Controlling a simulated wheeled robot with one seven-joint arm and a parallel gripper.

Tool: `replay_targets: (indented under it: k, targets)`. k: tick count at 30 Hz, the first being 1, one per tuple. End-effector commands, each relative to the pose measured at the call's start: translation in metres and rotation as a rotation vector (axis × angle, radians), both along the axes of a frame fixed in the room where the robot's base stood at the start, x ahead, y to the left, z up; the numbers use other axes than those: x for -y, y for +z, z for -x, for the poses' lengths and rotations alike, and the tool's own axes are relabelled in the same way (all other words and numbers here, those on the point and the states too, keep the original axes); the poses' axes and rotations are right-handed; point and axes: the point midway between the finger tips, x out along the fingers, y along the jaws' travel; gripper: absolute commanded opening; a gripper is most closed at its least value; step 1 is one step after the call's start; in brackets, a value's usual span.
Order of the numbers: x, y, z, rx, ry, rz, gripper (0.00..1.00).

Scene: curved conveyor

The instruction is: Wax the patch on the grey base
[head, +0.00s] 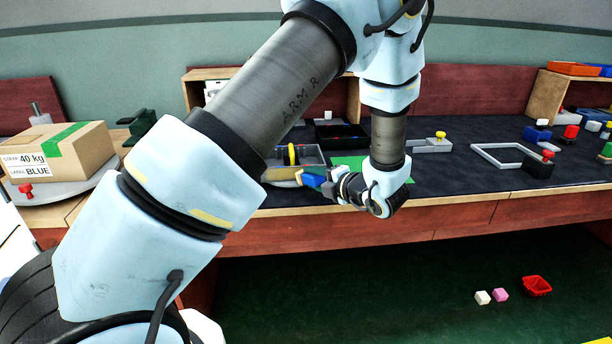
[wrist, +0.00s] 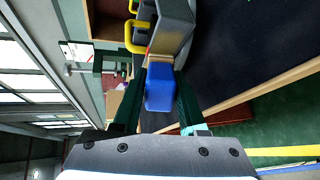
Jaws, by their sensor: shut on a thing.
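My gripper (head: 325,184) is shut on a blue block (head: 312,178) at the front edge of the dark worktop. In the wrist view the blue block (wrist: 159,88) sits between the two dark green fingers. A tan piece (head: 281,174) shows just beyond the block, on its left in the head view. Behind it is a grey base (head: 312,152) with a yellow part (head: 292,154) standing in it. A grey body (wrist: 177,28) with a yellow handle (wrist: 136,37) shows close ahead in the wrist view. I cannot make out a patch, and my arm covers some of this area.
A green mat (head: 345,162) lies beside the gripper. A grey piece with a yellow knob (head: 433,144) and a grey frame (head: 500,156) stand to the right. A cardboard box (head: 70,150) stands at the left. A red basket (head: 536,286) is on the floor.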

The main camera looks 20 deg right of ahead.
Motion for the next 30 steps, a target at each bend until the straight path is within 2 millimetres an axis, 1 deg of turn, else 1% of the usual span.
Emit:
replay_targets:
  k: [3, 11, 22, 25, 30]
  targets:
    - [0.010, 0.002, 0.001, 0.001, -0.002, 0.000, 0.00]
    - [0.018, 0.001, 0.003, 0.001, -0.001, 0.001, 0.00]
    - [0.048, 0.001, 0.008, 0.001, -0.002, 0.000, 0.00]
    - [0.052, 0.001, 0.008, 0.001, -0.001, 0.001, 0.00]
    - [0.053, 0.002, 0.008, 0.001, -0.001, -0.001, 0.00]
